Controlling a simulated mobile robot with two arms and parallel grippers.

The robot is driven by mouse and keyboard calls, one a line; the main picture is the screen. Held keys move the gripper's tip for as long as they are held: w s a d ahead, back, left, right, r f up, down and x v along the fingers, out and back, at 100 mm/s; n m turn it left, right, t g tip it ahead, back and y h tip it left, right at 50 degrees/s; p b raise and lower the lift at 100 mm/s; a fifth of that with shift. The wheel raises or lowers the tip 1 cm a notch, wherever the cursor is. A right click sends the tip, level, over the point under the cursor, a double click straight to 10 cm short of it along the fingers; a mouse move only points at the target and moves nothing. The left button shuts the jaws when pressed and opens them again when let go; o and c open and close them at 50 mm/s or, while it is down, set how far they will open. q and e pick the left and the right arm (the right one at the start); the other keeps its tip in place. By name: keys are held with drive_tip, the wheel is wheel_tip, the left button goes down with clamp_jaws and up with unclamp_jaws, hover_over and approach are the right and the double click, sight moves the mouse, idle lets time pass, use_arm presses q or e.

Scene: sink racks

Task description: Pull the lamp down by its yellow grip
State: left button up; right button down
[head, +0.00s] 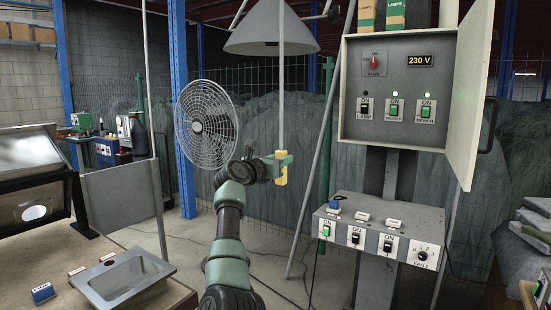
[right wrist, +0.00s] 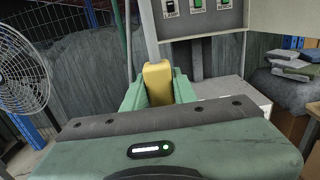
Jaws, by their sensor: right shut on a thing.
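The lamp (head: 268,30) is a large grey cone-shaped shade hanging at the top of the head view. A pale rod (head: 281,105) runs straight down from it. The yellow grip (head: 282,172) is at the rod's lower end; it also shows in the right wrist view (right wrist: 157,82). My right gripper (head: 283,160), green, is shut on the yellow grip, with its fingers on both sides of it. The fingers partly hide the grip. My left gripper is not in view.
A grey fan (head: 206,112) stands just left of my right arm. An open control box (head: 390,90) and a lower switch panel (head: 380,228) are on the right. A metal sink (head: 122,278) is at the lower left. A slanted grey pole (head: 318,150) stands close to the right of the grip.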

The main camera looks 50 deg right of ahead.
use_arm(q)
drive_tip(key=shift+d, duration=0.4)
use_arm(e)
drive_tip(key=shift+f, duration=0.15)
drive_tip(key=c, duration=1.1)
unclamp_jaws()
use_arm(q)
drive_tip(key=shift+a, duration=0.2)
use_arm(e)
drive_tip(key=shift+d, duration=0.1)
drive_tip(key=shift+r, duration=0.3)
use_arm(q)
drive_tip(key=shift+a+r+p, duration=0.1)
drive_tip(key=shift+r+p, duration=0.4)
drive_tip(key=shift+p, duration=0.05)
use_arm(e)
wheel_tip(320, 180, up, 19)
drive_tip(key=shift+r, duration=0.2)
